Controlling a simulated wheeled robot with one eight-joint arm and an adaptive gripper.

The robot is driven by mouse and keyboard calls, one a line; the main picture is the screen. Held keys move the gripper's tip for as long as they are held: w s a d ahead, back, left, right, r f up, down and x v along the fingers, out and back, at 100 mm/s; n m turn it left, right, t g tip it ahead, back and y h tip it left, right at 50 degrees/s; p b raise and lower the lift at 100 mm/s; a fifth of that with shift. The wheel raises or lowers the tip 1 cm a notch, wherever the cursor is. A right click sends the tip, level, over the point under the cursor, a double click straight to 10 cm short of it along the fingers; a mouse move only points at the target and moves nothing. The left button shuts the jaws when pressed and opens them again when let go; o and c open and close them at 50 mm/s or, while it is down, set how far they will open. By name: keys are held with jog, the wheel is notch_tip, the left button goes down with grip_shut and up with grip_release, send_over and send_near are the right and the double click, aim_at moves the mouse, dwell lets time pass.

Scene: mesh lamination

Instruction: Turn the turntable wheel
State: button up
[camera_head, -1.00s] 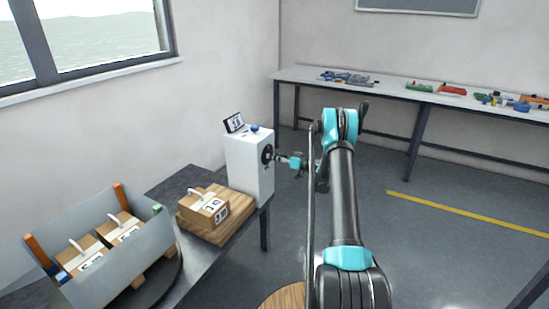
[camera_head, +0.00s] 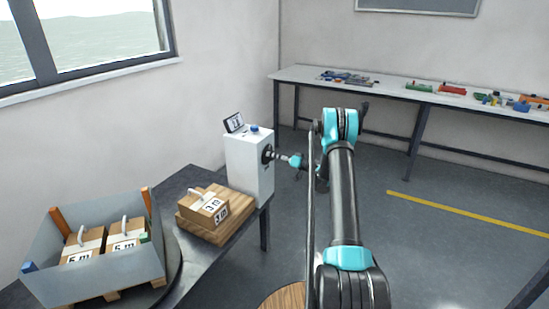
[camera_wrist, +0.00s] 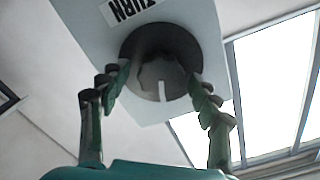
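The turntable wheel (camera_head: 267,154) is a dark round knob on the right side of a white box (camera_head: 248,172). In the wrist view the wheel (camera_wrist: 160,75) shows a pale pointer mark aimed down, below a "TURN" label. My gripper (camera_head: 279,157) reaches it from the right. The dark turntable (camera_head: 175,264) is at lower left, under a grey crate (camera_head: 96,289) holding two cartons labelled "5 m".
A carton (camera_head: 203,207) with a handle sits on a wooden board (camera_head: 226,229) between crate and white box. A small display (camera_head: 234,122) and a blue button (camera_head: 254,128) are on the box top. A long bench (camera_head: 390,86) with coloured parts stands along the back wall.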

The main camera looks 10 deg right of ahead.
jog(key=v, duration=1.2)
